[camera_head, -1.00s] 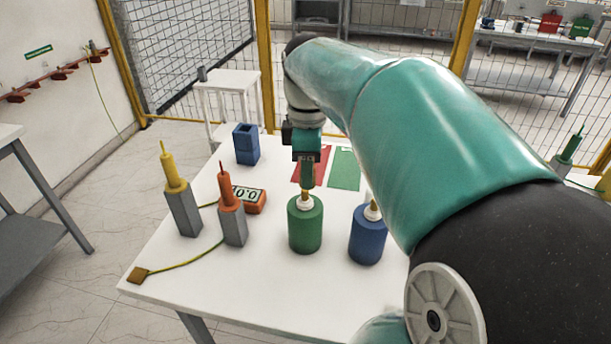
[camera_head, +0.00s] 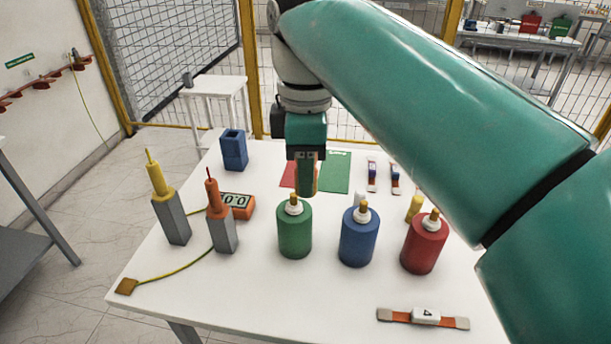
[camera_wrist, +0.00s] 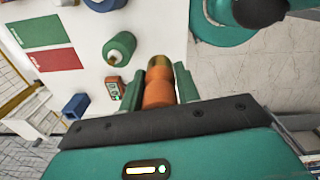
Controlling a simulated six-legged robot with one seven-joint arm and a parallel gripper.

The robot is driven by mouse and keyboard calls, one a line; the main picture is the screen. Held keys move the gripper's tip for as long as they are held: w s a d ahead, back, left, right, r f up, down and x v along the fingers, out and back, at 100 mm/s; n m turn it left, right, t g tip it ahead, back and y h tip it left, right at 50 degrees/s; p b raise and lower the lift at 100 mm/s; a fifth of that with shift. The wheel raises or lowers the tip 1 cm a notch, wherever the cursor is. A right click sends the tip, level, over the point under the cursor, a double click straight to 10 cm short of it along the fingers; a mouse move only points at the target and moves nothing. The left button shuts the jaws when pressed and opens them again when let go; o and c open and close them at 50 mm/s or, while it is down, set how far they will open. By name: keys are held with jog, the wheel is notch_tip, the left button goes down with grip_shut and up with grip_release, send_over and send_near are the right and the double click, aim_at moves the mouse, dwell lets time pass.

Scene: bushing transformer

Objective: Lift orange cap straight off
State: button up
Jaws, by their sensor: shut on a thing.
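My gripper (camera_head: 304,187) points down near the green bushing (camera_head: 295,232) on the white table. In the wrist view its fingers (camera_wrist: 160,88) are shut on the orange cap (camera_wrist: 158,92), which has a golden-brown far end. The green bushing has a white collar and a bare brass tip (camera_head: 293,198). In the wrist view the green bushing (camera_wrist: 120,47) stands apart from the held cap, to its upper left.
A blue bushing (camera_head: 359,237) and a red bushing (camera_head: 424,244) stand to the right, with a yellow cap (camera_head: 415,207) behind. Left are the orange probe (camera_head: 219,212), yellow probe (camera_head: 165,205) and meter (camera_head: 238,206). A number 4 strap (camera_head: 424,317) lies in front.

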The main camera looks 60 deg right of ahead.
jog(key=shift+r, duration=2.15)
